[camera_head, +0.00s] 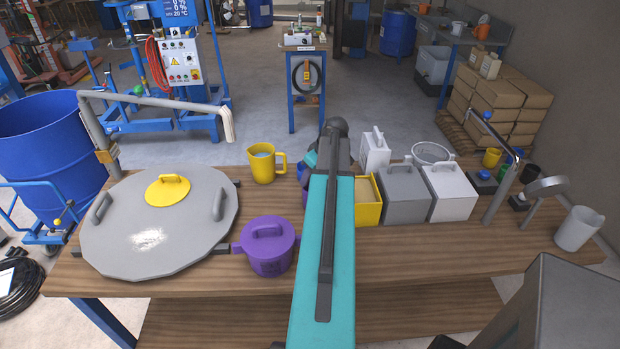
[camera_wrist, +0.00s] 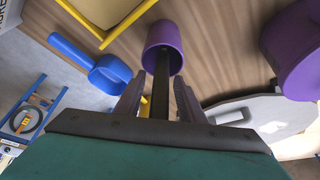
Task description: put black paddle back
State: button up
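In the wrist view, the two fingers of my gripper (camera_wrist: 161,78) stand apart, with visible gaps beside a dark narrow bar (camera_wrist: 160,97) between them. The bar runs toward a purple cup-shaped thing (camera_wrist: 163,42) just beyond the fingertips. I cannot tell whether this bar is the black paddle, and contact with the fingers does not show. In the head view, my arm hides the gripper. A long dark bar (camera_head: 328,240) shows along my teal arm; I cannot tell whether it is part of me. No other black paddle is clearly visible.
A blue scoop (camera_wrist: 110,74) is beside the purple thing. On the wooden table (camera_head: 440,262) are a purple lidded pot (camera_head: 268,255), a yellow jug (camera_head: 263,165), a large grey lid (camera_head: 190,235), a yellow box (camera_head: 369,212) and grey and white containers (camera_head: 403,200). The front right tabletop is clear.

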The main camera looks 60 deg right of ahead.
jog(key=b+v, duration=0.2)
jog(key=v, duration=0.9)
jog(key=shift+r, duration=0.25)
dwell(0.7)
